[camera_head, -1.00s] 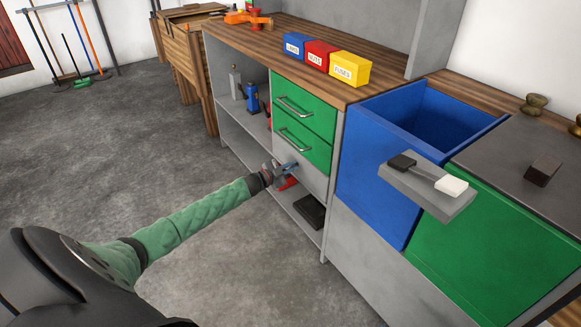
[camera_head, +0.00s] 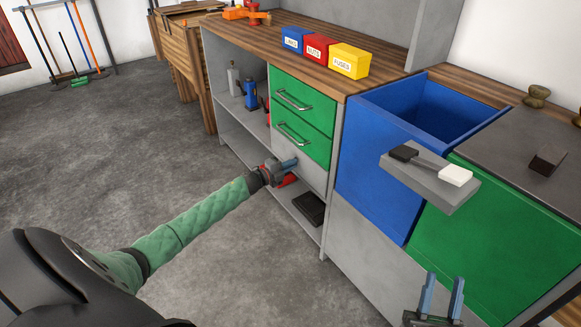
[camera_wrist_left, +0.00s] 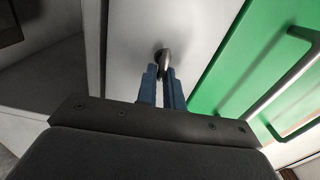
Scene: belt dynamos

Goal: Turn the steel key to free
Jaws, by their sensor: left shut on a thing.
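The steel key (camera_wrist_left: 163,60) sticks out of the pale grey panel (camera_wrist_left: 130,68) below the green drawers. My left gripper (camera_wrist_left: 163,72) is shut on the key, its blue fingertips on either side of it. In the head view my left gripper (camera_head: 289,163) is at this panel, under the lower green drawer (camera_head: 298,133), and hides the key. My right gripper (camera_head: 441,294) is at the bottom right of the head view, its two blue fingers apart, with nothing between them.
Drawer handles (camera_head: 295,135) stick out just above my left gripper. A blue bin (camera_head: 375,165), a green panel (camera_head: 490,238) and a grey block with a black and a white part (camera_head: 430,180) are at the right. Labelled boxes (camera_head: 316,46) stand on the wooden worktop. The floor at left is clear.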

